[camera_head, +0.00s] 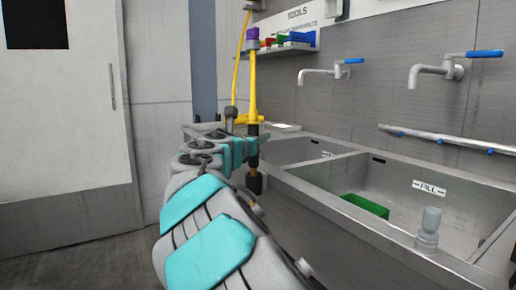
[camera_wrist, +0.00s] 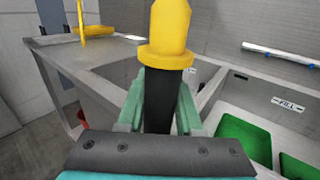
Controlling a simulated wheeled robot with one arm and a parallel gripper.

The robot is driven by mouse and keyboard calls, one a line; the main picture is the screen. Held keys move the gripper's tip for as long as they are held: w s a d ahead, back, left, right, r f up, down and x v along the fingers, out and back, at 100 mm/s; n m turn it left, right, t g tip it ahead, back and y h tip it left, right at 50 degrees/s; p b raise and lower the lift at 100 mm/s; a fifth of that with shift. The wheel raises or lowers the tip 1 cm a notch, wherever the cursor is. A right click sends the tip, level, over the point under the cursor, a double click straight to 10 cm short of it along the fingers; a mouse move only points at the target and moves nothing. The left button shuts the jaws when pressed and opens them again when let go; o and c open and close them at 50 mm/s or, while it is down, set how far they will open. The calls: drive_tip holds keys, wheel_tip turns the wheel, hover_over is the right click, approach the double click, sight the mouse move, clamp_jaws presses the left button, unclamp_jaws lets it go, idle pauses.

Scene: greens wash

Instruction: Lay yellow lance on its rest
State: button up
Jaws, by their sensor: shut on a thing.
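The yellow lance (camera_head: 252,88) stands nearly upright, with a yellow shaft and a black grip. My gripper (camera_head: 252,143) is shut on the black grip, whose lower end shows below the fingers. In the wrist view, the lance (camera_wrist: 170,30) rises from between the fingers of my gripper (camera_wrist: 160,112), with a yellow collar above the black part. A pale rail with blue fittings (camera_head: 440,138) is on the wall above the right basin, apart from the lance; it also shows in the wrist view (camera_wrist: 282,55). I cannot tell whether this is the rest.
A steel sink (camera_head: 312,192) with basins lies right of my gripper. A green container (camera_head: 366,206) and a pale bottle (camera_head: 429,228) are there. Two blue-handled taps (camera_head: 325,73) (camera_head: 437,71) jut from the wall. A yellow hose (camera_head: 238,60) hangs behind the lance. Open floor lies left.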

sight(253, 111)
wheel_tip(253, 111, up, 10)
drive_tip(key=p, duration=0.1)
drive_tip(key=shift+f+p, duration=0.15)
drive_tip(key=shift+p, duration=0.25)
drive_tip(key=o, duration=0.3)
drive_tip(key=shift+c, duration=1.4)
drive_tip(key=shift+a, duration=0.15)
